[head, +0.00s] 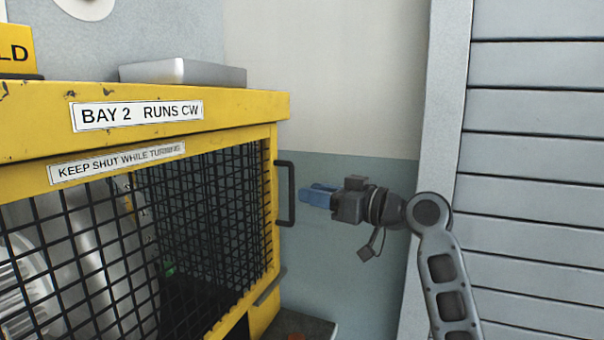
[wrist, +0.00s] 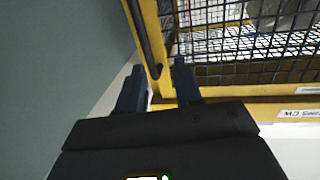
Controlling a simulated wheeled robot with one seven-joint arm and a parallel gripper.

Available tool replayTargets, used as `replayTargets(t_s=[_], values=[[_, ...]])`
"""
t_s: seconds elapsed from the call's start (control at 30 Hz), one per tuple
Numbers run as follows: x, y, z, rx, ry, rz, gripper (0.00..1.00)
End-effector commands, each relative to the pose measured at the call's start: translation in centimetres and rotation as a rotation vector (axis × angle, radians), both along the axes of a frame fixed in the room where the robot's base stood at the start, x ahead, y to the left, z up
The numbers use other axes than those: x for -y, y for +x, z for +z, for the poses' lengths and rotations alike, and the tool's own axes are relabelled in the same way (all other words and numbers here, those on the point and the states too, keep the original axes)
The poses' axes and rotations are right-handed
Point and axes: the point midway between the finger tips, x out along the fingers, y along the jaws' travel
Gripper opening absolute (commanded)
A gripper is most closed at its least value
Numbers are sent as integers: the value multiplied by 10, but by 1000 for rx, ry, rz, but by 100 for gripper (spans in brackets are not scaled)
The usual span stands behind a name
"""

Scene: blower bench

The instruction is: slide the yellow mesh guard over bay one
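The mesh guard has a yellow frame (head: 268,200) and black wire mesh (head: 205,215) and fills the left of the head view. Its label reads "KEEP SHUT WHILE TURNING". A black upright handle (head: 290,194) stands at the guard's right edge. My gripper (head: 308,194), with blue fingers, is just right of the handle. In the wrist view the two fingers (wrist: 159,66) are apart with nothing held, and the handle (wrist: 147,45) lies ahead of the gap, with its near end close to the tips. I cannot tell whether they touch. No bay one label shows.
The yellow housing's top beam (head: 235,108) carries a "BAY 2 RUNS CW" label (head: 137,114). A grey metal box (head: 183,72) sits on top. A pale ribbed machine part (head: 25,285) shows behind the mesh. A grey slatted panel (head: 535,150) stands at right.

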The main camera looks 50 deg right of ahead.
Motion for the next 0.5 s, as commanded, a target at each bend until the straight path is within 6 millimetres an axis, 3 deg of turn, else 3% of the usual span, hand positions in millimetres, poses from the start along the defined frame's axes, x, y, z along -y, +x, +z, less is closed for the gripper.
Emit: replayTargets(t_s=[0.1, 0.23, 0.5], values=[[7, -1, 14, 3, -29, 15, 35], [8, 5, 18, 2, -35, 21, 35], [1, 45, 19, 1, -34, 21, 35]])
